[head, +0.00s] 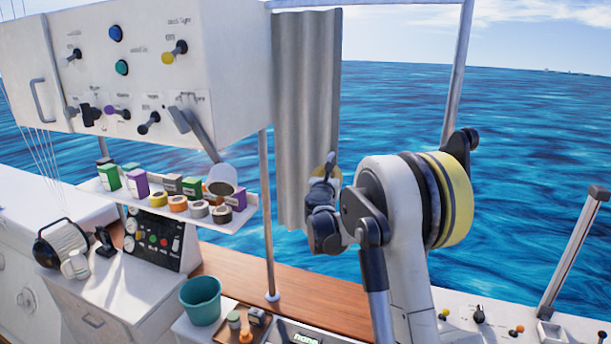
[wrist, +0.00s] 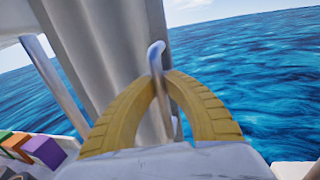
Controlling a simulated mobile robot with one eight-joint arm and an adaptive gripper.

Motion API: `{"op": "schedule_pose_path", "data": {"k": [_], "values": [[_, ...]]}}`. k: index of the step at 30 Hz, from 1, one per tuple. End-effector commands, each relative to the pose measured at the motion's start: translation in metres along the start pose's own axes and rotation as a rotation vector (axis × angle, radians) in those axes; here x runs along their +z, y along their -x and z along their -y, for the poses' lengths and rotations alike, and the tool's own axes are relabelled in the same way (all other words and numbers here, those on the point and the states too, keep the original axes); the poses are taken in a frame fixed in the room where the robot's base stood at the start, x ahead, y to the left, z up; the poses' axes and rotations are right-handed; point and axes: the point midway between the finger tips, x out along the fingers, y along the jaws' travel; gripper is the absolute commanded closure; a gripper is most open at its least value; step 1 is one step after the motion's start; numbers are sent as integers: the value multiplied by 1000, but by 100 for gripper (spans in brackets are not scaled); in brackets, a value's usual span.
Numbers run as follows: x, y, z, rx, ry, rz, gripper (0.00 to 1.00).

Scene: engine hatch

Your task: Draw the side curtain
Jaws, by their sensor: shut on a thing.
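The grey side curtain (head: 304,110) hangs from a rail at the top, gathered in folds beside a metal post. Its right edge is next to open sea. In the wrist view the curtain (wrist: 95,50) fills the upper left. My gripper (head: 325,170) is at the curtain's right edge, at its lower half. In the wrist view the yellow fingers of my gripper (wrist: 158,85) are closed around a metal handle (wrist: 156,58) with a bent top, at the curtain's edge. The fingertips hide part of the handle. My forearm hides the area right of the curtain's lower end.
A white cabinet (head: 230,70) with knobs and levers stands left of the curtain. A shelf (head: 235,226) below holds small boxes and tins. A teal bucket (head: 201,300) stands on the counter. The rail (head: 400,2) runs right to another post (head: 457,75), with open space between.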

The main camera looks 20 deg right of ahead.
Motion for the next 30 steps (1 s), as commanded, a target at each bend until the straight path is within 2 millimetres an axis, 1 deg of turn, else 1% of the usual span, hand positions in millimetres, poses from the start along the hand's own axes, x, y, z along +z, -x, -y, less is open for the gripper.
{"op": "schedule_pose_path", "data": {"k": [1, 5, 6, 8, 12, 18, 21, 24, 27, 30], "values": [[-5, 4, 22, -6, -1, 0, 100], [-5, 14, 68, -6, -1, 0, 100], [-4, 16, 82, -6, -1, 0, 100], [-4, 21, 104, -7, -1, 0, 100], [-3, 30, 152, -6, -1, 0, 100], [-2, 43, 213, -6, -1, 0, 100], [-2, 47, 238, -5, -1, 0, 100], [-1, 51, 257, -4, -1, 0, 100], [-1, 54, 271, -3, -1, 0, 100], [0, 56, 281, -2, 0, 0, 100]]}}
